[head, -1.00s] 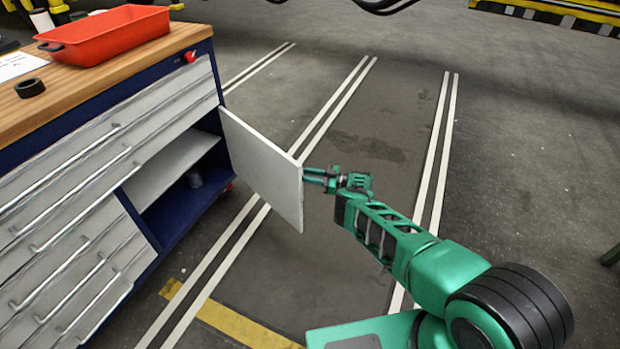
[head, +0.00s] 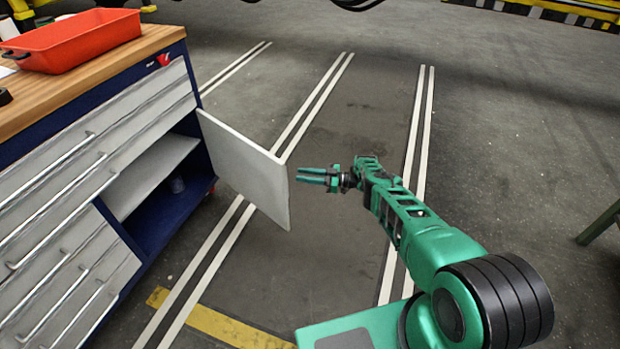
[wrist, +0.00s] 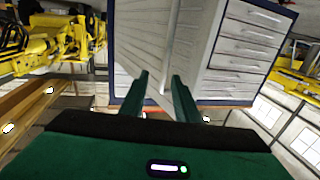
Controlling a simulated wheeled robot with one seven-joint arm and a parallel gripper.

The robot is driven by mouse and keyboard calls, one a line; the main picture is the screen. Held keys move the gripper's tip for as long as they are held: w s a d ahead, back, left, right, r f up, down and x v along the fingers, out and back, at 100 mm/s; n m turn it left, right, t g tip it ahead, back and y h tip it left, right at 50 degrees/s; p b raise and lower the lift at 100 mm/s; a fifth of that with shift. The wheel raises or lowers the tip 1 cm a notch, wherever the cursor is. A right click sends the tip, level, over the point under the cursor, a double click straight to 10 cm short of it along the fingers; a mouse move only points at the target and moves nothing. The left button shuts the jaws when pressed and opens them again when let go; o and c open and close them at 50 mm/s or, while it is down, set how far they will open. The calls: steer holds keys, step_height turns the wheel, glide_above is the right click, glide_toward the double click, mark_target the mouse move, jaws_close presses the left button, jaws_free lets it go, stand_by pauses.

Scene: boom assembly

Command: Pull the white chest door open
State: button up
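The white chest door (head: 245,170) stands swung wide open from the blue-framed chest (head: 185,218), uncovering a compartment with a shelf (head: 150,176). My gripper (head: 298,175) is just right of the door's free edge, with a small gap seen between fingertips and door. Its two green fingers are apart and hold nothing. In the wrist view my gripper (wrist: 159,85) also shows spread fingers, and the chest's drawer fronts (wrist: 240,50) appear beyond them, turned upside down.
An orange-red tray (head: 75,40) sits on the wooden top (head: 150,48) of the chest. Drawers with long handles (head: 60,175) fill its front. The floor around the door and my arm is clear. A dark green leg (head: 600,222) stands at the far right.

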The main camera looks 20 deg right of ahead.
steer(key=shift+v, duration=1.3)
